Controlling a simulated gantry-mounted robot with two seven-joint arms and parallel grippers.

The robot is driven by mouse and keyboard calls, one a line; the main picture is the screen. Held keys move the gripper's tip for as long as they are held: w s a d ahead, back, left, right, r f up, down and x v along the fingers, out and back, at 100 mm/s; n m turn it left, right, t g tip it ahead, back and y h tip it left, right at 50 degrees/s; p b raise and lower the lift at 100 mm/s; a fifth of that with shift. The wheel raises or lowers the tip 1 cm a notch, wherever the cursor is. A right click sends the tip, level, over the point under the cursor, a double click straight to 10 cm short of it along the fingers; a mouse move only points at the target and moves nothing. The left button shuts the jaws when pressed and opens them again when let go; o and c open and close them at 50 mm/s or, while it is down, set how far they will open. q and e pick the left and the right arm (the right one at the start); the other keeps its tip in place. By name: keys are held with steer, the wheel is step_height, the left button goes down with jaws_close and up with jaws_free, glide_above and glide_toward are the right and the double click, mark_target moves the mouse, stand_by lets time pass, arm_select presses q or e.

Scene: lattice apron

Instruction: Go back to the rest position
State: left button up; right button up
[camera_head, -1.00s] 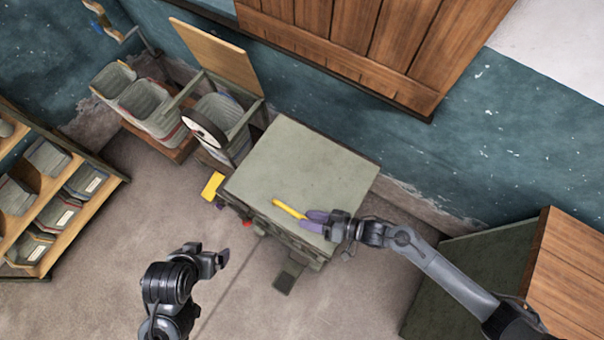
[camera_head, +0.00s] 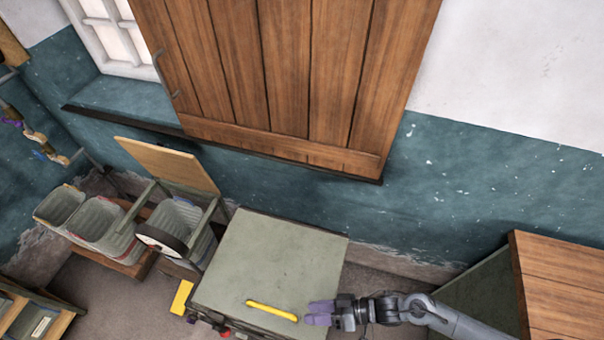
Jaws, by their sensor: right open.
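My right gripper (camera_head: 319,314) is at the front right edge of the green-grey cabinet top, its purple fingertips pointing left. It is open and empty. A yellow bar-shaped object (camera_head: 272,311) lies on the cabinet top (camera_head: 268,255), just left of the fingertips and apart from them. My left gripper is outside the view.
Grey bins (camera_head: 102,226) stand at the left by the wall, next to a bin with a raised wooden lid (camera_head: 168,163). A yellow block (camera_head: 181,297) is by the cabinet's left side. A wood-topped cabinet (camera_head: 565,285) stands at the right. A shuttered window is behind.

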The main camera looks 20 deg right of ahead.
steer(key=shift+s+a+r, duration=0.1)
steer(key=shift+s+r, duration=0.05)
steer(key=shift+s, duration=0.1)
steer(key=a+r+m+t+p, duration=0.2)
steer(key=a+r+p, duration=0.35)
steer(key=r, duration=0.35)
steer(key=w+d+r+m+t+h+p, duration=0.25)
steer(key=w+r+h, duration=0.25)
steer(key=r, duration=0.3)
steer(key=s+d+r+g+h, duration=0.2)
steer(key=d+h, duration=0.2)
steer(key=d, duration=0.2)
steer(key=s+d+r+g+h, duration=0.2)
steer(key=d+h, duration=0.1)
steer(key=d, duration=0.2)
steer(key=s+d+f+n+g+h, duration=0.1)
steer(key=s+d+f+n+g, duration=0.15)
steer(key=s, duration=0.25)
step_height(320, 180, down, 52)
steer(key=b, duration=5.1)
steer(key=shift+a+r+g+b, duration=0.2)
steer(key=shift+g+b, duration=0.1)
steer(key=shift+g, duration=0.1)
